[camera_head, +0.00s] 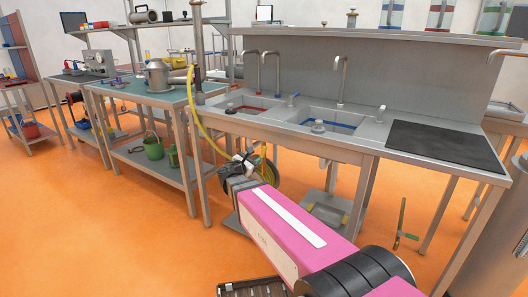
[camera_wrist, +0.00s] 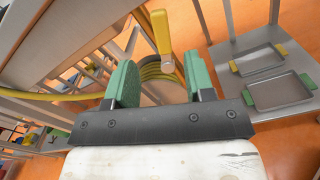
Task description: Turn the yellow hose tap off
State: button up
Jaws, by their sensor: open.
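The yellow tap lever (camera_wrist: 160,31) shows in the wrist view as a flat bar, ending near a round metal piece (camera_wrist: 168,66). A yellow coiled hose (camera_wrist: 152,72) lies behind it. My gripper (camera_wrist: 160,82) is open, with green fingertips on either side and nothing between them that I can see it touching. The lever lies ahead, between the lines of the two fingers. In the head view my gripper (camera_head: 243,163) is below the front edge of the sink bench, beside the yellow hose (camera_head: 205,130); the tap is hard to make out there.
The steel sink bench (camera_head: 330,147) and its legs stand close to my arm. A green-topped table (camera_head: 130,91) is to the left. In the wrist view, metal trays (camera_wrist: 278,92) lie on a low shelf at the right. Orange floor (camera_head: 120,235) is clear at the front left.

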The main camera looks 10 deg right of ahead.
aim_at(263, 151)
jog(key=x, duration=0.9)
jog(key=shift+w+d, duration=0.15)
jog(key=shift+d, duration=0.1)
grip_shut()
